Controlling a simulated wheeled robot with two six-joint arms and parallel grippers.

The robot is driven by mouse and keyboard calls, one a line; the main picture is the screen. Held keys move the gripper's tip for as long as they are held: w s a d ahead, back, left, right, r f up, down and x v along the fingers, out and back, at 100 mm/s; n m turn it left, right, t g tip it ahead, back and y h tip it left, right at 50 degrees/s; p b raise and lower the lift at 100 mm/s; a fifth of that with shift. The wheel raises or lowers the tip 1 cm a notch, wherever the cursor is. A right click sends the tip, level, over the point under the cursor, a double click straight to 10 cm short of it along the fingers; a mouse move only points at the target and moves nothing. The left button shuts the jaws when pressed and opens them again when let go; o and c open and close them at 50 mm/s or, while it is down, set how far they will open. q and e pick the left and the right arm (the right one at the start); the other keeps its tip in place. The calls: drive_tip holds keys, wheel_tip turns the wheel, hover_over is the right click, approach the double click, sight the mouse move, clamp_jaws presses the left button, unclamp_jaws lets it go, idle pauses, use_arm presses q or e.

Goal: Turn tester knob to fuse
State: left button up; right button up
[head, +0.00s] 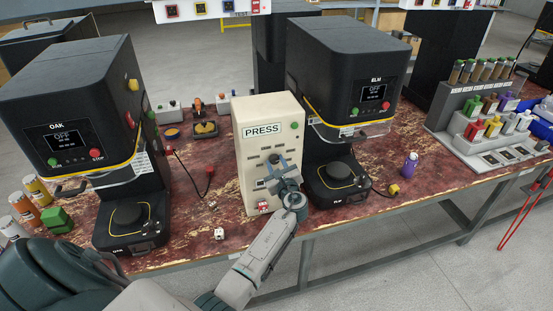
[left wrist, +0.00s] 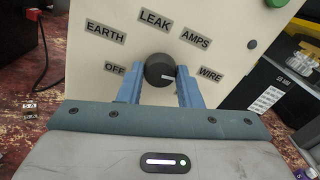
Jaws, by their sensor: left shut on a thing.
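A cream tester box (head: 258,110) marked PRESS stands on the bench between two black machines. My right gripper is not in view.
The OAK machine (head: 65,100) stands left of the box and the ELM machine (head: 345,65) close on its right. A purple bottle (head: 410,165) and a bottle rack (head: 480,120) are farther right. A red-tipped cable (head: 208,188) lies left of the box.

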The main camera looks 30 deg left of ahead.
use_arm(q)
drive_tip(key=m+p, duration=0.3)
drive_tip(key=m, duration=0.1)
drive_tip(key=shift+m, duration=0.3)
drive_tip(key=shift+m+p, duration=0.45)
drive_tip(key=shift+m, duration=1.55)
drive_tip(key=shift+s+f, duration=0.1)
drive_tip(key=o, duration=1)
drive_tip(key=shift+c, duration=0.2)
drive_tip(key=b+v, duration=0.3)
drive_tip(key=v, duration=0.7)
drive_tip(key=shift+s+d, duration=0.15)
drive_tip(key=shift+d, duration=0.15)
